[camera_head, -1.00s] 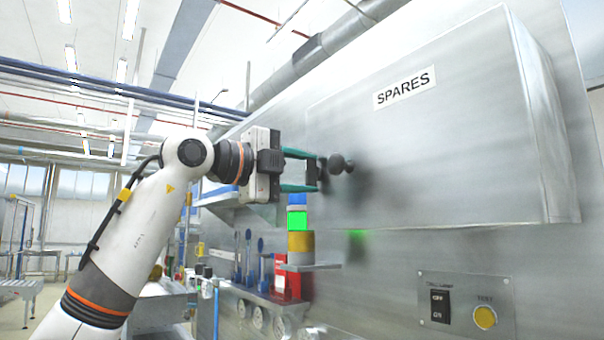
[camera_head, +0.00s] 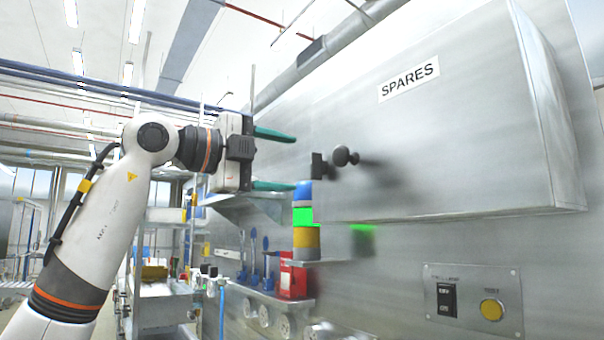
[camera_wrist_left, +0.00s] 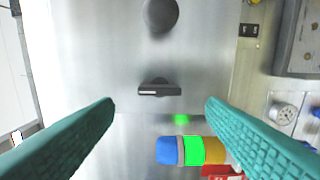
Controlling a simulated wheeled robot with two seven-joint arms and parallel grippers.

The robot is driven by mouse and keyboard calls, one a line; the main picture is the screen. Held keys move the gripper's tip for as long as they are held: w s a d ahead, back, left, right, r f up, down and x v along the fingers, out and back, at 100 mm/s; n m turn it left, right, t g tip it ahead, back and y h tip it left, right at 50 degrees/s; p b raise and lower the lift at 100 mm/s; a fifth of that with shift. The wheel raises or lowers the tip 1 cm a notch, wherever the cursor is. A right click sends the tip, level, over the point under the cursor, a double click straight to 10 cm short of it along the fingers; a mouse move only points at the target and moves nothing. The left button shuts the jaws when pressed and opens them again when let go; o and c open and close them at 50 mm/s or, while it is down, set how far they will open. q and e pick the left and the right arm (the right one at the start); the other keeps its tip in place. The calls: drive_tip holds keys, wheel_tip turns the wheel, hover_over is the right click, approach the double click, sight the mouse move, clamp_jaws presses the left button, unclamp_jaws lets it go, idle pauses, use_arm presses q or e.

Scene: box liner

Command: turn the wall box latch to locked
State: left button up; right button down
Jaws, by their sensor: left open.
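The wall box (camera_head: 450,140) is a grey metal cabinet with a SPARES label, on the wall at the right of the head view. Its dark latch (camera_head: 319,166) sits at the door's left edge, beside a round black knob (camera_head: 345,156). In the left wrist view the latch (camera_wrist_left: 160,88) shows as a short dark bar lying across the picture, with the knob (camera_wrist_left: 160,14) above it. My left gripper (camera_head: 287,161) is open and empty, its green fingers apart and pointing at the latch from a short distance. My right gripper is in neither view.
A stack light (camera_head: 305,215) in blue, green and yellow stands just below the latch, close to the lower finger. A switch panel (camera_head: 473,303) is on the wall below the box. A shelf with blue tools and a red box (camera_head: 293,279) is lower left.

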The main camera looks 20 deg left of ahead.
use_arm(q)
drive_tip(key=b+v, duration=0.1)
drive_tip(key=v, duration=0.5)
drive_tip(key=shift+s+a, duration=0.15)
drive_tip(key=shift+s, duration=0.1)
